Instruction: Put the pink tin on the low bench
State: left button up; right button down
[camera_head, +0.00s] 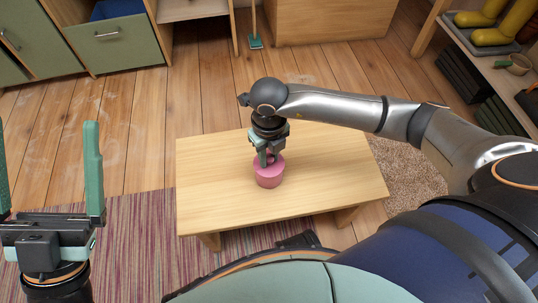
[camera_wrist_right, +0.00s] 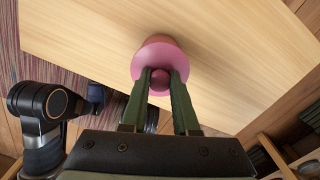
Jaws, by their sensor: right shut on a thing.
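The pink tin (camera_head: 268,174) is at the middle of the low bench (camera_head: 335,165), upright, with a round knob on its lid. My right gripper (camera_head: 266,158) reaches down from above and is shut on the tin's knob. In the right wrist view the two fingers (camera_wrist_right: 160,88) lie on either side of the knob, and the tin (camera_wrist_right: 157,53) shows against the bench top (camera_wrist_right: 235,60). The tin appears to be on the bench top, but I cannot tell whether its base touches. My left gripper (camera_head: 48,175) is open and empty at the left, away from the bench.
A striped rug (camera_head: 135,240) lies left of the bench and a beige rug (camera_head: 405,175) right of it. Green cabinets (camera_head: 115,45) with an open drawer stand at the back left. A shelf with yellow boots (camera_head: 500,25) is at the right. The bench top around the tin is clear.

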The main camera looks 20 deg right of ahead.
jog(key=shift+f, duration=0.1)
jog(key=c, duration=1.1)
grip_release()
jog(key=shift+f, duration=0.1)
jog(key=shift+c, duration=0.2)
jog(key=o, duration=0.5)
jog(key=shift+c, duration=0.2)
